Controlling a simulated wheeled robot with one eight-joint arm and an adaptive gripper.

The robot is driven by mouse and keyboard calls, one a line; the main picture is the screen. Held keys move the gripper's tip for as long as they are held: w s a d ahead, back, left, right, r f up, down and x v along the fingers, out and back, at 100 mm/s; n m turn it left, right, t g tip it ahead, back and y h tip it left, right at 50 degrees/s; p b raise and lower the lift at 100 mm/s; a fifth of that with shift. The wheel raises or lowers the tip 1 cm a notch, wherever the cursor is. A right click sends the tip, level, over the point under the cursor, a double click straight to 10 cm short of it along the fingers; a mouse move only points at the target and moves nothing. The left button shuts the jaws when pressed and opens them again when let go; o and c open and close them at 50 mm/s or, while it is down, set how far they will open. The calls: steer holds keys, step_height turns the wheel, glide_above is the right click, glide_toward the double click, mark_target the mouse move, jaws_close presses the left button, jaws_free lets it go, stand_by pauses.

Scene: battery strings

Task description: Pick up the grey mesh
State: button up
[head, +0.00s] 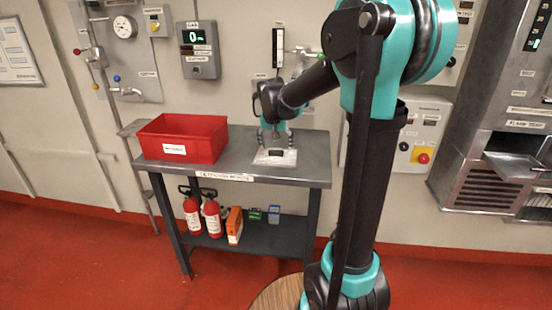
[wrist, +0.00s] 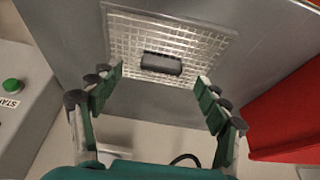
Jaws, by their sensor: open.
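A pale grey square mesh (head: 268,160) lies on the steel table's top, near its right side. In the wrist view the mesh (wrist: 200,47) shows a fine wire grid inside a plain border. A small dark grey block (wrist: 161,64) sits at about its middle. My gripper (head: 274,134) is above the mesh, pointing down. In the wrist view my gripper (wrist: 160,80) is open, its green-padded fingers apart on either side of the block. Nothing is between the fingers. I cannot tell the exact gap to the mesh.
A red bin (head: 183,140) stands on the steel table (head: 310,165), left of the mesh. Fire extinguishers (head: 212,215) and an orange box (head: 234,226) are on the lower shelf. A wall panel with a display (head: 199,52) is behind. Bare tabletop lies around the mesh.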

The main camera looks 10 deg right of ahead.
mark_target(276, 151)
steer(key=x, duration=0.4)
steer(key=shift+w+a, duration=0.1)
steer(key=shift+w, duration=0.15)
steer(key=c, duration=1.6)
